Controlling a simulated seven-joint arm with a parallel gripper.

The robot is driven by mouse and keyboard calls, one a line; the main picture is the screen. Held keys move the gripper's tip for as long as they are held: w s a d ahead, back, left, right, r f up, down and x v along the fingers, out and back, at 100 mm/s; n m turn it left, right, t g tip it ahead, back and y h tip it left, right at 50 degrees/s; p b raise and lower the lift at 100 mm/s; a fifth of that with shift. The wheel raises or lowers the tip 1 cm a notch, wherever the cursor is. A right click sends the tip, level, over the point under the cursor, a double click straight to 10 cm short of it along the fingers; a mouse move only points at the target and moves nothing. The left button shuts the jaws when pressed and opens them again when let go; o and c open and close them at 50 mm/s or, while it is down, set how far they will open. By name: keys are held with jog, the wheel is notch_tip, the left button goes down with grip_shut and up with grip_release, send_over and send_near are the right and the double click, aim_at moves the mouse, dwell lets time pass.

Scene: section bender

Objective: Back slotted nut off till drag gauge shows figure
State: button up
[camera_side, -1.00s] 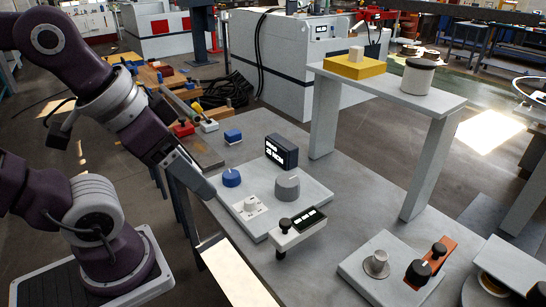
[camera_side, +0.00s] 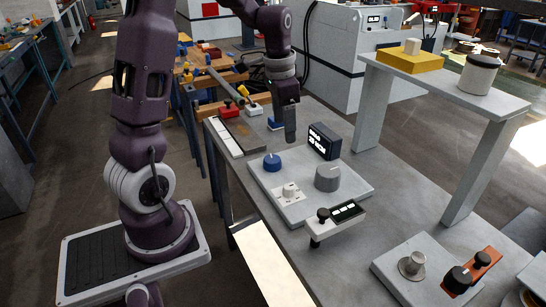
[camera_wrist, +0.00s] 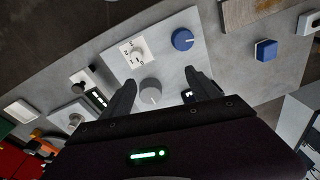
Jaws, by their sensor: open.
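A pale panel (camera_side: 337,193) on the bench bears a blue knob (camera_side: 272,162), a white selector knob (camera_side: 289,189) on a marked plate, and a grey round knob (camera_side: 327,178). The grey knob may be the slotted nut; I cannot make out slots. A dark gauge box (camera_side: 323,141) behind it shows white text ending in NCM; its figure is too small to read surely. My gripper (camera_side: 290,138) hangs behind the panel, left of the gauge box. In the wrist view my gripper (camera_wrist: 160,78) is open and empty, its fingers framing the grey knob (camera_wrist: 150,90).
A small lever unit (camera_side: 334,222) with a display stands at the panel's front. Another plate (camera_side: 402,278) with a metal knob lies at front right. A raised shelf (camera_side: 440,80) carries a yellow block and a lidded jar.

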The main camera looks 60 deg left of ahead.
jog(key=g, duration=0.1)
send_over(272, 159)
jog(key=shift+m, duration=0.4)
notch_tip(272, 159, down, 9)
jog(key=shift+a+r, duration=0.1)
jog(key=shift+r, duration=0.1)
notch_tip(272, 159, down, 7)
jog(key=c, duration=1.4)
jog(key=shift+o, duration=0.2)
jog(key=shift+n, duration=0.3)
